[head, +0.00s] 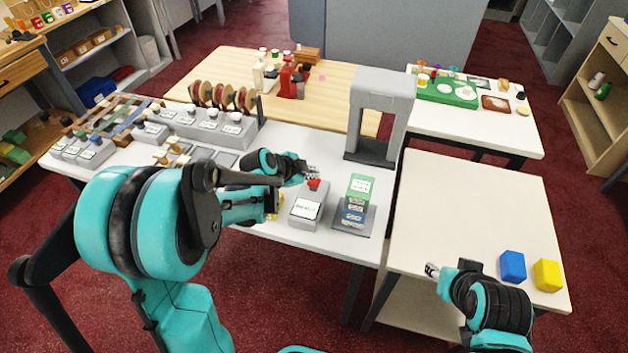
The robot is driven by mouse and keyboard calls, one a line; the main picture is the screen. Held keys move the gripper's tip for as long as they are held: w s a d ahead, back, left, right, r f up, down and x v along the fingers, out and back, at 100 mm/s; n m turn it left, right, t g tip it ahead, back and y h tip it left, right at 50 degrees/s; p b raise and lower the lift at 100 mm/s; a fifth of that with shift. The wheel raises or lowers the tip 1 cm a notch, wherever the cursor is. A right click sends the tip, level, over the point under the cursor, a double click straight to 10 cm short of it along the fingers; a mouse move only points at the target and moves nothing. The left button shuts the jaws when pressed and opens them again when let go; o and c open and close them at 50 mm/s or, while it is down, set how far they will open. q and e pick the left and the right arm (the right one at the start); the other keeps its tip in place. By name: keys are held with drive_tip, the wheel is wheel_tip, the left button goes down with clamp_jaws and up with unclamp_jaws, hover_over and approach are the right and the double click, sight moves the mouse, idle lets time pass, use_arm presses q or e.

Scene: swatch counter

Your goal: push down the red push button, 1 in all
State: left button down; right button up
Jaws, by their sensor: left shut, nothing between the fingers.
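The red push button (314,185) sits on a grey box with a white label (308,207) near the front of the white counter (345,245). My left arm reaches in from the left. My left gripper (312,173) is shut and empty, with its fingertips right at the top of the red button. I cannot tell whether they touch it or how far the button is pressed. My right gripper (432,270) is over the left edge of the cream table at the right, far from the button. Its fingers are too small to judge.
A stack of labelled boxes (358,188) stands just right of the button box. A grey arch-shaped frame (382,95) stands behind it. A blue block (513,266) and a yellow block (548,275) lie near my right arm. The cream table's middle is clear.

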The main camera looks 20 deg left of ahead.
sight(312, 182)
use_arm(q)
drive_tip(key=shift+f+b, duration=0.45)
drive_tip(key=shift+f+b, duration=0.65)
drive_tip(key=shift+f, duration=0.15)
idle(0.9)
drive_tip(key=shift+r, duration=0.15)
drive_tip(key=shift+r+p, duration=0.95)
drive_tip(key=shift+r, duration=0.15)
drive_tip(key=shift+r, duration=0.15)
wheel_tip(312, 182, up, 5)
drive_tip(key=p, duration=0.4)
